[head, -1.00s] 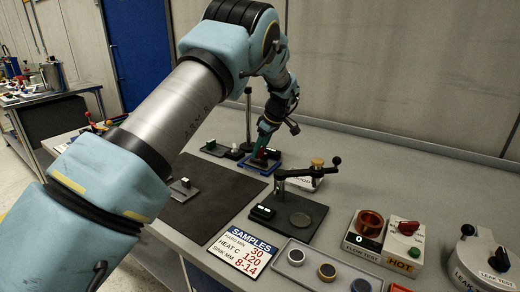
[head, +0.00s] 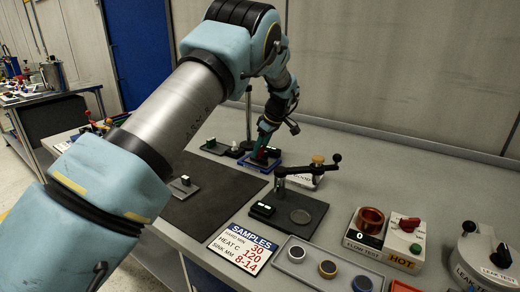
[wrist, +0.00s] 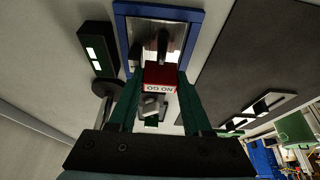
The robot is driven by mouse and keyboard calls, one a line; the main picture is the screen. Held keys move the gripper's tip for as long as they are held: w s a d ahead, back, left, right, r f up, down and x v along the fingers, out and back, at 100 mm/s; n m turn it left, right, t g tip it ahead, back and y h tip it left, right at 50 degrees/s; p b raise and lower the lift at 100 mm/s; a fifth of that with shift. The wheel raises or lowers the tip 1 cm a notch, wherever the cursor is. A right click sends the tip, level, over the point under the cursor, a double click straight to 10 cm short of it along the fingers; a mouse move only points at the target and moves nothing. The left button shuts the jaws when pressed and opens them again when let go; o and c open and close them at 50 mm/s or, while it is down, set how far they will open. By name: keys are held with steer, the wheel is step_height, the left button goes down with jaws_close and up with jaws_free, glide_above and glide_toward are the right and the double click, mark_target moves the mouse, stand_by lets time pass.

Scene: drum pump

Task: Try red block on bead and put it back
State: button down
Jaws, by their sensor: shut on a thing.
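The red block (wrist: 160,78), marked NO GO on its white face, is between the two green fingers of my gripper (wrist: 160,95) in the wrist view. My gripper is shut on it. Beyond the block is a blue-framed tray (wrist: 194,16) with a shiny metal plate (wrist: 180,30). A dark bar-like shape (wrist: 162,44), perhaps the bead, runs along the plate towards the block. I cannot tell if the block touches it. In the head view my gripper (head: 262,150) is low over the blue tray (head: 250,164) at the back of the bench.
A dark box with white lights (wrist: 97,50) stands left of the tray in the wrist view. A dark mat (head: 205,208) lies in front of it. A crank stand (head: 300,205), samples sign (head: 240,247) and ring tray (head: 305,275) are nearer.

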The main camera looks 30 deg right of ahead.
mark_target(259, 164)
steer(key=shift+s+a+f+b, duration=0.1)
steer(key=shift+s+f+b, duration=0.1)
steer(key=shift+f+b, duration=0.45)
steer(key=shift+s+a+f+b, duration=0.2)
steer(key=shift+f+b, duration=0.15)
steer(key=shift+f, duration=0.55)
steer(key=shift+s+a+f+b, duration=0.1)
steer(key=shift+s+f+b, duration=0.1)
steer(key=shift+f+b, duration=0.45)
stand_by(2.0)
steer(key=c, duration=0.5)
jaws_free()
steer(key=shift+f, duration=0.15)
steer(key=shift+w+d+r+p, duration=0.15)
steer(key=shift+r+p, duration=0.8)
steer(key=shift+r, duration=0.5)
steer(key=shift+w+d+r+p, duration=0.15)
steer(key=shift+r+p, duration=0.75)
steer(key=shift+r, duration=0.5)
steer(key=shift+w+r+p, duration=0.1)
steer(key=shift+r+p, duration=0.45)
steer(key=shift+r, duration=0.75)
steer(key=shift+w+a+r, duration=0.1)
